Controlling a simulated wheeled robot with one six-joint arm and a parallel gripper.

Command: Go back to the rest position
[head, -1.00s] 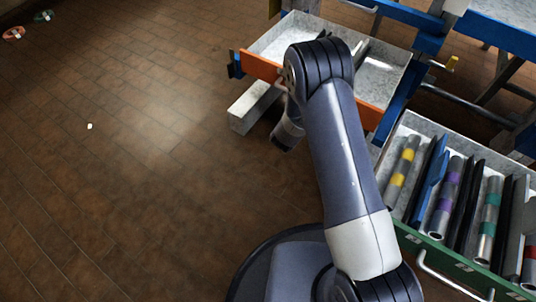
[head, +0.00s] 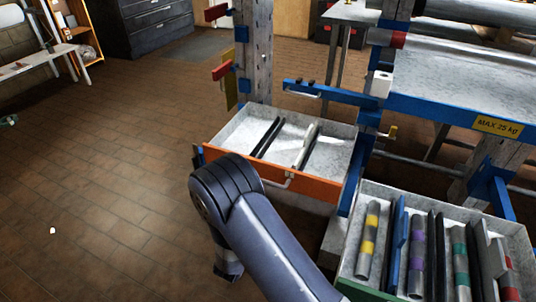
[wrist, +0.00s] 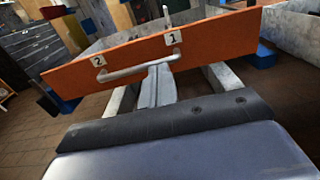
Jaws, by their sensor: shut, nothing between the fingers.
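My gripper (wrist: 159,72) shows in the wrist view with its two grey fingers together and nothing between them. It points at the orange drawer front (wrist: 200,42) with labels 1 and 2, near the drawer's handle (wrist: 136,70). I cannot tell whether the fingertips touch the handle. In the head view my dark blue-grey arm rises from the bottom edge and bends in front of the left part of the orange drawer (head: 315,187). My gripper cannot be made out there.
The open orange drawer has black dividers and a pale one. At right, an open drawer (head: 352,290) holds banded tubes and dark dividers. A wooden post (head: 254,50) and blue bars (head: 330,92) stand behind. Floor at left is mostly clear, with a small white bit (head: 53,230).

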